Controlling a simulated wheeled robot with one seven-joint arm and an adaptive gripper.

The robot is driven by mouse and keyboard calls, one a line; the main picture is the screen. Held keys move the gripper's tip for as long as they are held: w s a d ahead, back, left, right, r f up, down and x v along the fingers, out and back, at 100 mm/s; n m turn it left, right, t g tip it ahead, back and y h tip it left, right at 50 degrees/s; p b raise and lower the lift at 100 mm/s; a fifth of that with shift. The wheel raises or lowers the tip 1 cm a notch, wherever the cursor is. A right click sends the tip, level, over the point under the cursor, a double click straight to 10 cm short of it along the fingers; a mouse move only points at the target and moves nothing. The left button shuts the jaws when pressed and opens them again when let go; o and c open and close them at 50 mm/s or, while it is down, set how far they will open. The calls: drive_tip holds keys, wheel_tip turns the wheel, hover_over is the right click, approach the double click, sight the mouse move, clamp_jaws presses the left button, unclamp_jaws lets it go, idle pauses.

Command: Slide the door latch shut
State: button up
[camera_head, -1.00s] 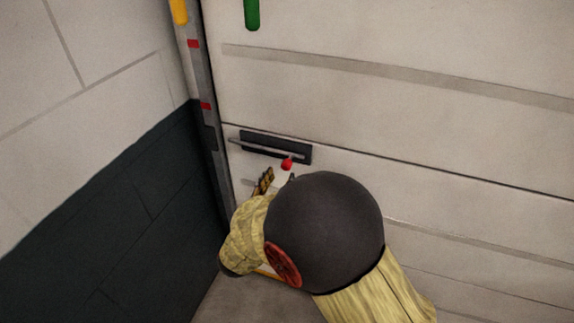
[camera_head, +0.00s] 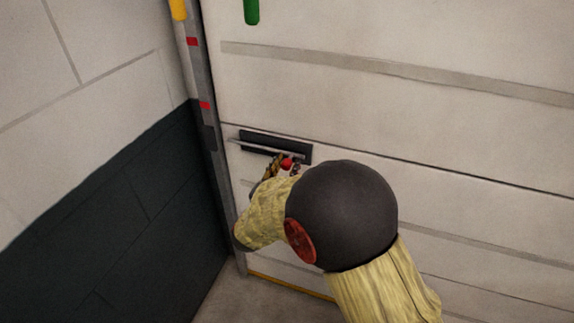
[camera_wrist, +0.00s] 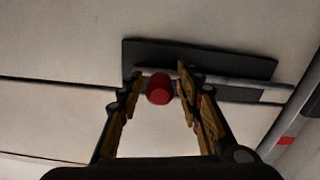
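The latch has a dark back plate (camera_head: 262,142), a thin grey bolt (camera_head: 240,143) and a red knob (camera_head: 287,163), low on the pale door near its left edge. The bolt's tip reaches left past the plate towards the door frame in the head view. In the wrist view the knob (camera_wrist: 159,89) lies between my fingertips, with the bolt (camera_wrist: 232,84) running to the right. My gripper (camera_wrist: 158,84) is open around the knob, with a gap visible on the left finger's side; touch on the right finger is unclear. My arm hides part of the door below.
A grey door frame (camera_head: 203,100) with red marks stands just left of the door. A wall with a dark lower part (camera_head: 110,215) closes off the left side. A green handle (camera_head: 252,12) is higher on the door.

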clamp_jaws()
idle(0.6)
